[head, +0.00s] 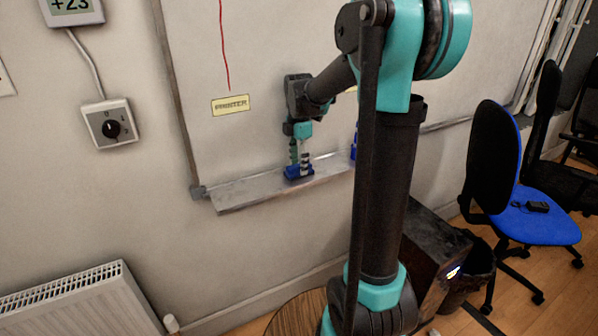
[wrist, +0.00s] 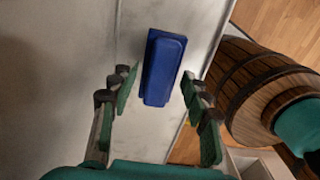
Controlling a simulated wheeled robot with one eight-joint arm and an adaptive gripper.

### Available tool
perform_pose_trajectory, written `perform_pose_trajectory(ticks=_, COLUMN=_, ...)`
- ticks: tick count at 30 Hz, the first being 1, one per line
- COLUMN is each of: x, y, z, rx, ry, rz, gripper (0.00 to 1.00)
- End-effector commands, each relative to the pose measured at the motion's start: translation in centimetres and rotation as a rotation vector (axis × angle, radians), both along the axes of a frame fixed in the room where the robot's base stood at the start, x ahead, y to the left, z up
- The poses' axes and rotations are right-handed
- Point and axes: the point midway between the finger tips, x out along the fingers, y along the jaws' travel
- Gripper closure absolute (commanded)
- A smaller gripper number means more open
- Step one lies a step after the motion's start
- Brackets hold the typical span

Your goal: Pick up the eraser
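The blue eraser (head: 298,174) lies on the narrow pale ledge (head: 240,194) under the whiteboard. In the wrist view the eraser (wrist: 162,68) sits lengthwise between my two fingers. My gripper (head: 300,160) points down over the eraser in the head view. In the wrist view my gripper (wrist: 159,80) is open, with one finger on each side of the eraser. Gaps show between the fingers and its sides, so it is not clamped. In the head view the fingers hide part of the eraser's top.
The whiteboard (head: 270,60) rises right behind the ledge. Another blue item (head: 353,152) on the ledge is partly hidden by my arm. A wooden barrel (wrist: 250,85) stands below the ledge. A dark box (head: 432,255) and a blue chair (head: 540,215) are to the right.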

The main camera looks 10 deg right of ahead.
Motion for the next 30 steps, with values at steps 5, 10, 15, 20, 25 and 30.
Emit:
perform_pose_trajectory(ticks=5, x=0.0, y=0.0, z=0.0, rx=0.0, ry=0.0, rz=0.0, gripper=0.79)
perform_pose_trajectory(ticks=10, x=0.0, y=0.0, z=0.0, rx=0.0, ry=0.0, rz=0.0, gripper=1.0)
perform_pose_trajectory(ticks=15, x=0.0, y=0.0, z=0.0, rx=0.0, ry=0.0, rz=0.0, gripper=1.0)
perform_pose_trajectory(ticks=20, x=0.0, y=0.0, z=0.2, rx=0.0, ry=0.0, rz=0.0, gripper=1.0)
perform_pose_trajectory(ticks=25, x=0.0, y=0.0, z=1.3, rx=0.0, ry=0.0, rz=0.0, gripper=1.0)
perform_pose_trajectory(ticks=30, x=0.0, y=0.0, z=4.3, rx=0.0, ry=0.0, rz=0.0, gripper=1.0)
